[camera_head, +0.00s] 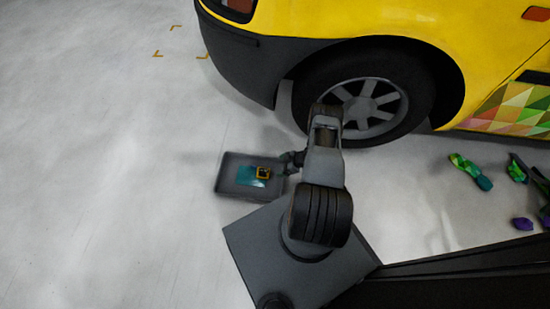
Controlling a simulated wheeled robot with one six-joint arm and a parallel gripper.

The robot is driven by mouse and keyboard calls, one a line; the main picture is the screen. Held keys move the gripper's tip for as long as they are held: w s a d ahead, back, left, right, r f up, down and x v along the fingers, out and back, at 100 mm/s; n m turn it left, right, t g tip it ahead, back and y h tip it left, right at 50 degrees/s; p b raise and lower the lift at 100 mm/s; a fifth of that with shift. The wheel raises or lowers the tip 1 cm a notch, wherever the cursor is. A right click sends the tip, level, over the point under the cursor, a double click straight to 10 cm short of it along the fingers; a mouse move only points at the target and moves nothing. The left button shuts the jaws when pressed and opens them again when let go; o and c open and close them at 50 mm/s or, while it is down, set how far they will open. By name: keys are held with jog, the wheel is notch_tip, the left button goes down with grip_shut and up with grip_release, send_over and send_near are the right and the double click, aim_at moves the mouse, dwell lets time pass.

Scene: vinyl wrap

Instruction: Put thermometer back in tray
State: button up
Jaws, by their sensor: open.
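A grey tray (226,185) lies on the floor left of my arm. A small yellow and black item (263,172), which looks like the thermometer, is inside the tray at its right part. It is too small to make out in detail. My gripper (287,162) is at the tray's upper right edge, just right of the yellow and black item and apart from it. It is open and no object shows in it. Its fingers are small and dark, and the arm hides part of the space beside it.
A flat teal piece (246,177) lies in the tray beside the yellow and black item. A yellow vehicle with a dark wheel (365,98) stands just behind my arm. Several crumpled coloured wrap pieces (470,171) lie at right. The floor at left is clear.

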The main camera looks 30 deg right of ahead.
jog(key=w+a+r+m+g, duration=0.1)
jog(key=w+a+r, duration=0.1)
jog(key=r, duration=0.9)
jog(key=w+a+r+m+g+h, duration=0.1)
jog(key=w+a+r+g, duration=0.15)
jog(key=r, duration=0.85)
jog(key=w+a+r+m+g, duration=0.1)
jog(key=w+a+r, duration=0.15)
jog(key=r, duration=0.85)
jog(key=s+a+r+m+h, duration=0.2)
jog(key=s+a+r, duration=0.15)
jog(key=r, duration=0.45)
jog(key=s+a+r+m+h, duration=0.1)
jog(key=s+a+r, duration=0.25)
jog(key=r, duration=0.35)
jog(key=s+r+m+t+h, duration=0.1)
jog(key=s+r+m, duration=0.1)
jog(key=s, duration=0.3)
jog(key=s+r+m+t+h, duration=0.1)
jog(key=s+r+m+h, duration=0.1)
jog(key=s+r, duration=0.2)
jog(key=shift+s+a+r, duration=0.35)
jog(key=shift+s, duration=0.85)
